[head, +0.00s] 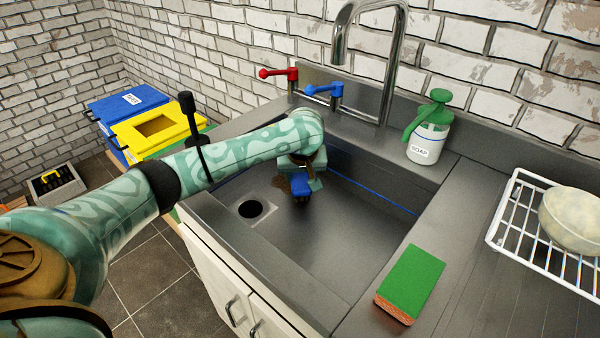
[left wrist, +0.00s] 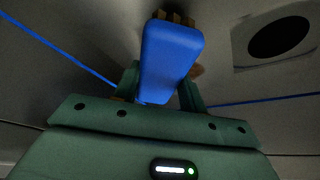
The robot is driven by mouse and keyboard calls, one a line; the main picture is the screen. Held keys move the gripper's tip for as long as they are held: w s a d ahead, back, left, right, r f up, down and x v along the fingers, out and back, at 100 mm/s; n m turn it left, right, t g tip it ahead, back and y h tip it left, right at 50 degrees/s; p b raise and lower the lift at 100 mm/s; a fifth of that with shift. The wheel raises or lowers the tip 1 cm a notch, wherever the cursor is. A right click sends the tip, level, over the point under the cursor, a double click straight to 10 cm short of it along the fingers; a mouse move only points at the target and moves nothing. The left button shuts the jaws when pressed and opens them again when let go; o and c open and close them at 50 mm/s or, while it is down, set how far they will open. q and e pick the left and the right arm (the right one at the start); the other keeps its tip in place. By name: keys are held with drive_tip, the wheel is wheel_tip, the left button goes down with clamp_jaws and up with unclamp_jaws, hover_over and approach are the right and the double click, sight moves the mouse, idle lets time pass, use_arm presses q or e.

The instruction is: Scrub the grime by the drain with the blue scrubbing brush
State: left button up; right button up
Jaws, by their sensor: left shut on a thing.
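My left gripper (head: 306,180) reaches down into the metal sink and is shut on the blue scrubbing brush (head: 300,190). In the left wrist view the brush (left wrist: 170,60) sits between the two green fingers, with tan bristles at its far end. The round dark drain (head: 250,209) is in the sink floor, left of the brush; it also shows at upper right in the left wrist view (left wrist: 279,37). Brown grime (head: 281,183) shows beside the brush, on the drain side, partly hidden by brush and gripper. I cannot tell whether the bristles touch the floor. My right gripper is not in view.
A faucet (head: 385,60) with red (head: 279,73) and blue (head: 324,90) handles stands behind the sink. A soap bottle (head: 428,135), a green sponge (head: 412,280) and a white rack (head: 510,225) with a bowl (head: 572,218) are at right. The sink's right part is clear.

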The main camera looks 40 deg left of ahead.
use_arm(q)
drive_tip(key=shift+f, duration=0.7)
